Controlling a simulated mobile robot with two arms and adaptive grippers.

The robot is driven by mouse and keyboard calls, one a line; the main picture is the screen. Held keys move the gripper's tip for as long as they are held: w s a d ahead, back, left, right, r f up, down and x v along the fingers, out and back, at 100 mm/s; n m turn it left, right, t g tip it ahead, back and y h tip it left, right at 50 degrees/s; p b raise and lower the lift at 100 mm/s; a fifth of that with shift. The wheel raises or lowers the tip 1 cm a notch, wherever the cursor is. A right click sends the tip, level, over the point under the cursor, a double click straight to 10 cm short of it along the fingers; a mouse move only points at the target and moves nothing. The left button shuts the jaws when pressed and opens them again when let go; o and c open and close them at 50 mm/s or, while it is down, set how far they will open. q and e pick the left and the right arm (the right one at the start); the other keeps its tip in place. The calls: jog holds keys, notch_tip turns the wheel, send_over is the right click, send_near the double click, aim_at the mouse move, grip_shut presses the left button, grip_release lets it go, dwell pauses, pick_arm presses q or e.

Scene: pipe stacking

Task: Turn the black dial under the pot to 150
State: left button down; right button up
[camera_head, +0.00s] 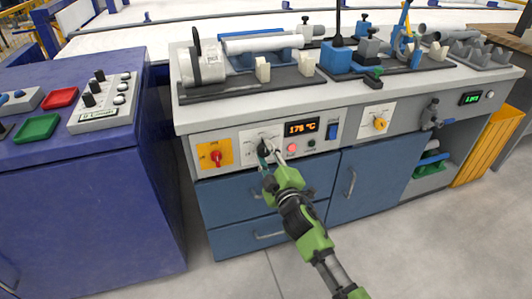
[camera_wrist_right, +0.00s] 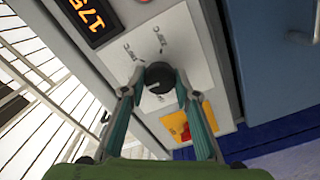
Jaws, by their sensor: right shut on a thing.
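The black dial (camera_wrist_right: 160,77) sits on a light panel on the bench front, below the silver pot (camera_head: 203,64). My right gripper (camera_head: 265,153) is at the dial, its two fingers on either side of it and shut on it. In the right wrist view the fingers (camera_wrist_right: 157,98) grip the dial from both sides. The display (camera_head: 301,127) beside the dial reads 175 °C in orange digits. My left gripper is not in view.
A red knob on a yellow plate (camera_head: 215,155) is left of the dial. A red button (camera_head: 292,148), a dark button and a blue switch (camera_head: 332,130) are to its right. Blue drawers (camera_head: 240,205) lie below. A blue console (camera_head: 85,190) stands at the left.

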jog(key=shift+f, duration=0.1)
dwell(0.4)
jog(key=o, duration=1.1)
jog(key=shift+s, duration=0.1)
jog(key=v, duration=1.2)
